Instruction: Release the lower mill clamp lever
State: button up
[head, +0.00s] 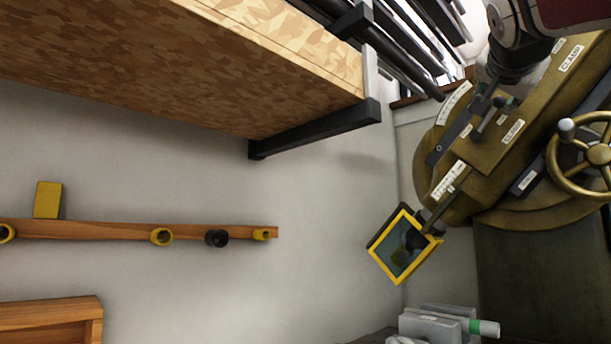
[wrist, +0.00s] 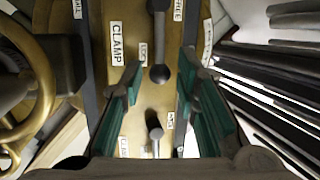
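The brass-coloured mill body (head: 485,155) is at the upper right of the head view, with labels reading CLAMP. In the wrist view two levers stand on its brass face (wrist: 110,80). One is a dark lever (wrist: 158,40) with ball ends, near the top centre. The other is a short grey lever (wrist: 154,130) nearer the bottom, seen nearly end-on. I cannot tell surely which is the lower clamp lever. My gripper (wrist: 160,100) is open, its teal-padded fingers on either side of the space before the levers. Neither finger visibly grips a lever. In the head view my arm partly hides this area.
A brass handwheel (head: 583,155) stands close beside the levers. A yellow-framed panel (head: 403,247) juts from the mill's lower left. A grey vise (head: 435,325) is below. Dark bars (head: 400,40) fill the rack behind. Open space lies left of the panel.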

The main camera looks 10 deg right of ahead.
aim_at(494, 107)
jog(key=shift+x, duration=1.75)
grip_shut()
jog(key=shift+r+p, duration=0.1)
jog(key=shift+p, duration=0.3)
jog(key=w+a+r+n+g+p, duration=0.1)
jog(key=w+a+n+g+p, duration=0.4)
jog(key=n+p, duration=0.7)
jog(key=shift+w+n+h+p, duration=0.35)
jog(key=shift+w+p, duration=0.3)
jog(key=shift+p, duration=0.85)
jog(key=shift+w, duration=0.1)
